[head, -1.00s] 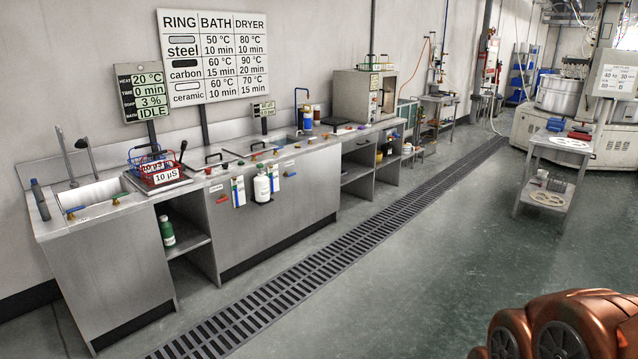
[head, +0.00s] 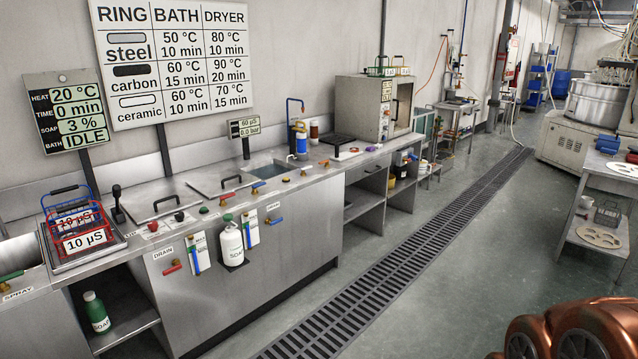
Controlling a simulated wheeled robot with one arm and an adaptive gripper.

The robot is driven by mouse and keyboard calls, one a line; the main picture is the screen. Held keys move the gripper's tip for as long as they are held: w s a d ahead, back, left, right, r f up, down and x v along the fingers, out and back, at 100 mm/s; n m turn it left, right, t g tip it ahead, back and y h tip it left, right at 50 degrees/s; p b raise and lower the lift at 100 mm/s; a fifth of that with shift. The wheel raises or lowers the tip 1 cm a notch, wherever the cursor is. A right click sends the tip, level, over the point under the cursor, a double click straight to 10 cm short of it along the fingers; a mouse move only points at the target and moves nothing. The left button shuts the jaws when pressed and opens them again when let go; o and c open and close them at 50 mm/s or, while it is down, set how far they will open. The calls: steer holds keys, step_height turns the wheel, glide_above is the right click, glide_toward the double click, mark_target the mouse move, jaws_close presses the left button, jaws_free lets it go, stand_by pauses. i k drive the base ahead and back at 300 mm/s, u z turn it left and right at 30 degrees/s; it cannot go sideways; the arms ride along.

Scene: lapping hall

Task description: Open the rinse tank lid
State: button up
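Two flat steel lids with dark bar handles lie in the top of the long steel wash counter (head: 320,215). The left lid (head: 185,208) lies behind a red and a black knob. The right lid (head: 212,188) lies further along, beside an open basin (head: 268,171). Both lids lie flat and look closed. No readable label shows which one covers the rinse tank. My gripper is not in view; only a copper-coloured part of my arm shows at the lower right.
A white soap bottle (head: 231,243) hangs on the counter front, among coloured valve levers. A floor grate (head: 400,240) runs along the counter. A cart (head: 600,222) stands at right; the floor between is clear.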

mark_target(213, 185)
steer(key=u, duration=0.3)
steer(key=i, duration=2.15)
steer(key=u, duration=1.1)
steer(key=i, duration=1.75)
steer(key=u, duration=0.45)
